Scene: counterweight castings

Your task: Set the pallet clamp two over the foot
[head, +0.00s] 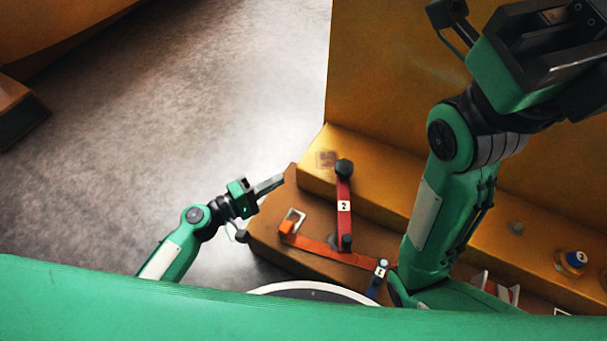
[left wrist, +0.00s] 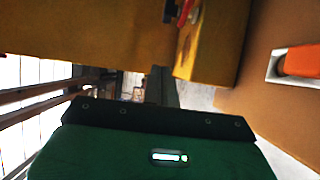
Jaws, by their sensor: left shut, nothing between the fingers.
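Pallet clamp two (head: 344,215) is a red bar with a white "2" label. It runs from a dark post near the front of the brown plate to a black knob at its far end, by the yellow ledge. A faint brownish square patch (head: 326,159), possibly the foot, lies on the ledge just left of that knob. My left gripper (head: 270,187) is shut and empty, left of clamp two and apart from it. In the left wrist view its fingers (left wrist: 161,86) are together, and part of the red clamp (left wrist: 186,14) shows at the top. My right gripper (head: 545,35) is at the upper right; its fingertips are unclear.
An orange clamp bar (head: 325,250) runs from a white-framed slot (head: 298,215) to a blue post (head: 379,272). A tall yellow wall (head: 400,90) rises behind the ledge. My right arm covers the plate's right side. A blue-and-yellow knob (head: 571,262) sits farther right. Grey floor lies open left.

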